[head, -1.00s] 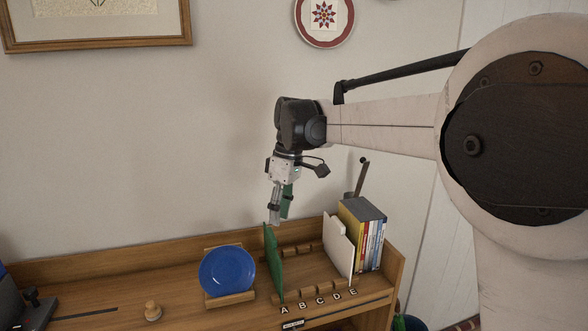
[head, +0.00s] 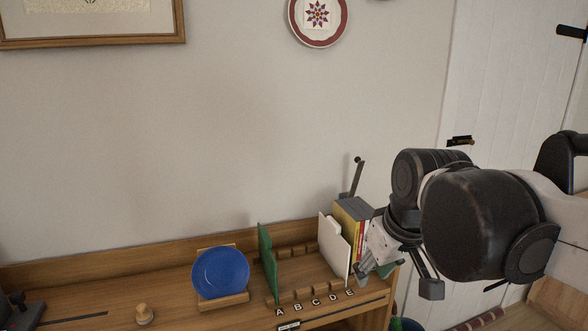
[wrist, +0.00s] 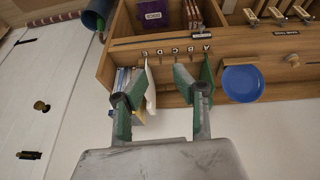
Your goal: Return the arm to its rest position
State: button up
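My gripper (head: 364,270) is at the right end of the shelf unit in the head view, tilted down and partly overlapping the books or DVD cases there. In the wrist view its two green-padded fingers (wrist: 160,84) are spread apart with nothing held between them. My arm reaches in from the right side of the head view, folded close to the camera. Whether the fingers are clear of the shelf end in depth is hard to tell.
A lettered rack (head: 312,300) on the wooden desk holds a green panel (head: 267,256), a white panel (head: 334,246) and upright cases (head: 352,216). A blue plate (head: 220,271) stands left of it, with a wooden knob (head: 144,315) further left.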

jog(key=s+d+f+m+t+h+b, duration=0.1)
jog(key=s+d+f+m, duration=0.3)
jog(key=s+f, duration=0.4)
jog(key=shift+s+d+t, duration=0.8)
